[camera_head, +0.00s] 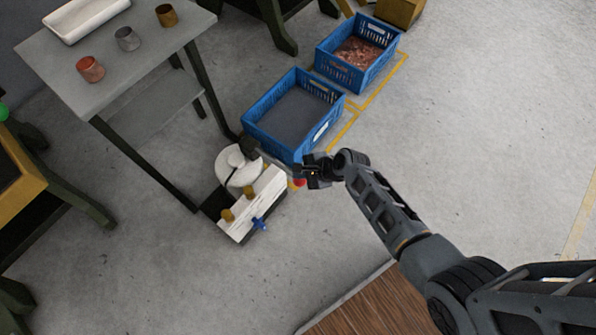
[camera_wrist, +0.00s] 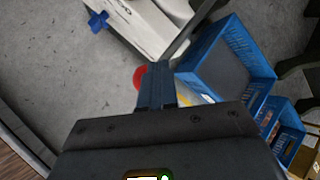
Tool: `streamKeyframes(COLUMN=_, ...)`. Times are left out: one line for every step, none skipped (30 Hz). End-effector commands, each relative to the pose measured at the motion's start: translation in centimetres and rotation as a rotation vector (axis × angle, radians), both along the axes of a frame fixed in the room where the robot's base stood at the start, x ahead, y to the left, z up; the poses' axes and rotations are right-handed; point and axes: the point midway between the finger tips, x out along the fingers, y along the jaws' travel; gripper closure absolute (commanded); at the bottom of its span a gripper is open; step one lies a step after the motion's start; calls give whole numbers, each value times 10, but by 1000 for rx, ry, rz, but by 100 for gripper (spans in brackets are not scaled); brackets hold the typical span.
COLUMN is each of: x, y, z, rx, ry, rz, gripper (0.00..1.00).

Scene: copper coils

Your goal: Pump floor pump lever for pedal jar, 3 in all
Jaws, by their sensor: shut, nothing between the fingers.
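The floor pump (camera_head: 252,205) is a white block on a dark base, with brass fittings and a blue cross-shaped handle (camera_head: 259,223). A round white vessel (camera_head: 238,167) stands behind it; I cannot tell whether this is the pedal jar. A thin grey bar, seemingly the lever (camera_head: 274,160), runs from the pump's back toward my gripper (camera_head: 306,176). A red knob (camera_head: 299,183) shows just beside the gripper. In the wrist view my fingers (camera_wrist: 157,82) are shut and empty, partly covering the red knob (camera_wrist: 138,78). I cannot tell whether they touch it. The white pump body (camera_wrist: 150,25) lies beyond.
A blue crate (camera_head: 272,142) stands close behind the gripper, and another blue crate (camera_head: 326,64) holds copper-coloured bits. A grey table (camera_head: 130,75) with small metal cups stands at upper left. A wooden platform (camera_head: 370,305) is at the bottom. The floor at right is clear.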

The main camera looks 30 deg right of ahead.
Motion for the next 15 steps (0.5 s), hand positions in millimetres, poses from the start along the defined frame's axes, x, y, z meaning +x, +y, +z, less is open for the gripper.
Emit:
streamKeyframes(x=-1, y=0, z=-2, rx=-1, ry=1, rz=0, gripper=100)
streamKeyframes(x=-1, y=0, z=-2, rx=-1, ry=1, rz=0, gripper=100)
streamKeyframes(x=-1, y=0, z=-3, rx=-1, ry=1, rz=0, gripper=100)
streamKeyframes(x=-1, y=0, z=-3, rx=-1, ry=1, rz=0, gripper=100)
streamKeyframes(x=-1, y=0, z=-3, rx=-1, ry=1, rz=0, gripper=100)
streamKeyframes(x=-1, y=0, z=-4, rx=-1, ry=1, rz=0, gripper=100)
streamKeyframes(x=-1, y=0, z=-4, rx=-1, ry=1, rz=0, gripper=100)
streamKeyframes(x=-1, y=0, z=-4, rx=-1, ry=1, rz=0, gripper=100)
streamKeyframes(x=-1, y=0, z=-5, rx=0, ry=2, rz=-1, gripper=100)
streamKeyframes(x=-1, y=0, z=-5, rx=0, ry=2, rz=-1, gripper=100)
streamKeyframes(x=-1, y=0, z=-5, rx=0, ry=2, rz=-1, gripper=100)
streamKeyframes(x=-1, y=0, z=-6, rx=0, ry=2, rz=-1, gripper=100)
streamKeyframes(x=-1, y=0, z=-6, rx=0, ry=2, rz=-1, gripper=100)
streamKeyframes(x=-1, y=0, z=-7, rx=0, ry=2, rz=-1, gripper=100)
streamKeyframes(x=-1, y=0, z=-7, rx=0, ry=2, rz=-1, gripper=100)
